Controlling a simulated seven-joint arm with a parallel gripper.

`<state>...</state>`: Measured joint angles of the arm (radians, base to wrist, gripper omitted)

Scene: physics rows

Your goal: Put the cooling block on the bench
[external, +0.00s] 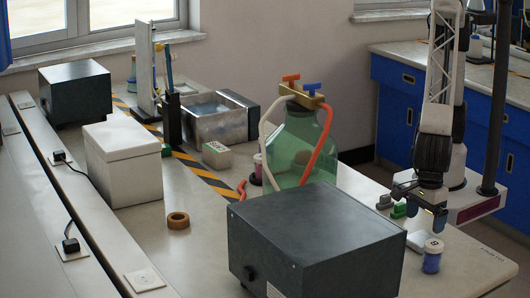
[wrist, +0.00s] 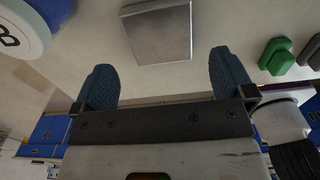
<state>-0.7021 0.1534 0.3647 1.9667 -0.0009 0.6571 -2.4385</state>
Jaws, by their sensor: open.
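A flat, square, silver-grey block (wrist: 157,32), which looks like the cooling block, shows ahead of my fingers in the wrist view. In the external view it appears as a pale flat piece (external: 418,241) lying on the bench (external: 455,262) near the right end. My gripper (external: 424,208) hangs above the bench, a little above the block. In the wrist view its two blue fingers (wrist: 165,80) are wide apart with nothing between them. The block lies beyond the fingertips, apart from them.
A white-lidded blue jar (external: 432,256) stands close to the block. Small green (external: 398,210) and grey (external: 384,201) pieces lie on its other side. A large dark box (external: 315,240) and a green glass bottle (external: 297,150) stand to the left.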

